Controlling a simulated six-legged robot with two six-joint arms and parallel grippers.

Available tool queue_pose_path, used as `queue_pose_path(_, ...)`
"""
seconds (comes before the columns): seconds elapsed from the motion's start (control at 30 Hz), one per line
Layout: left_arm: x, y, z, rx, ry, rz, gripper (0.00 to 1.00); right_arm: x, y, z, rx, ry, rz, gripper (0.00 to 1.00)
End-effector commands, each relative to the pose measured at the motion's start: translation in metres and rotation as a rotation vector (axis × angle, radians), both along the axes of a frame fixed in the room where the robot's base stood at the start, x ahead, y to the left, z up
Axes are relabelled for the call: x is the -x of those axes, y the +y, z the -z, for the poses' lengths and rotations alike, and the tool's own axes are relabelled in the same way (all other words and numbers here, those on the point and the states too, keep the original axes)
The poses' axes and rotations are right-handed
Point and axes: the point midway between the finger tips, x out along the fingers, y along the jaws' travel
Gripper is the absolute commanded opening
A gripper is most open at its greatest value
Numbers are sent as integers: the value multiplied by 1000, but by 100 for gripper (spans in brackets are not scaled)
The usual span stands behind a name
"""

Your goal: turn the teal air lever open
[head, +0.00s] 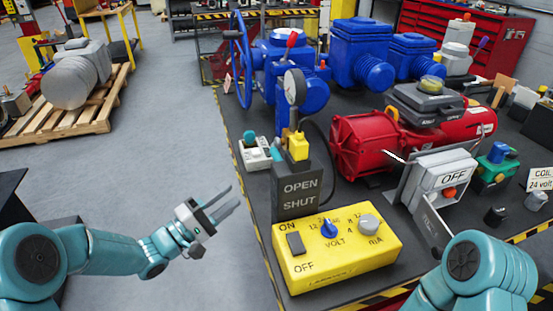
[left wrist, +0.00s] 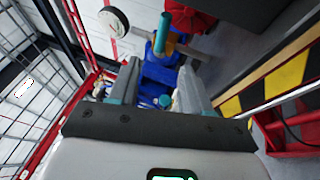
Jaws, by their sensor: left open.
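The teal lever (head: 250,138) is a small teal knob and stem on a pale valve block (head: 257,155), at the left edge of the black bench. My left gripper (head: 222,203) is open and empty, in front of the bench's left edge, below and left of the lever and apart from it. In the left wrist view its two fingers (left wrist: 157,88) point forward. A teal rod (left wrist: 162,35) shows beyond them and a small teal round end (left wrist: 165,101) shows between them; I cannot tell which belongs to the lever. My right gripper is not visible; only that arm shows.
A dark OPEN/SHUT block (head: 299,192) with a pressure gauge (head: 295,88) stands just right of the lever. A yellow meter box (head: 337,250) lies nearer. A red actuator (head: 375,147) and blue valves (head: 360,50) stand behind. Floor left of the bench is clear up to a pallet (head: 75,115).

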Motion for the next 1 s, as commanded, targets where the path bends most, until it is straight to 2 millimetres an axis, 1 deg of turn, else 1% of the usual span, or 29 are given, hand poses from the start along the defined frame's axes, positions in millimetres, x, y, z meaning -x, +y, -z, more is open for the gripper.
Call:
queue_pose_path(0.17,-16,-27,-8,-2,-1,2,48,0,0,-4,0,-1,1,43)
queue_pose_path(0.4,-53,-71,-22,-3,0,1,48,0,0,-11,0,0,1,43)
queue_pose_path(0.6,-81,-101,-32,-2,0,1,48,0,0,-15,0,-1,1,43)
queue_pose_path(0.8,-98,-116,-37,-3,1,-1,48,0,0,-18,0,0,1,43)
queue_pose_path(1.0,-101,-118,-37,-2,2,-2,48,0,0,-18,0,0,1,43)
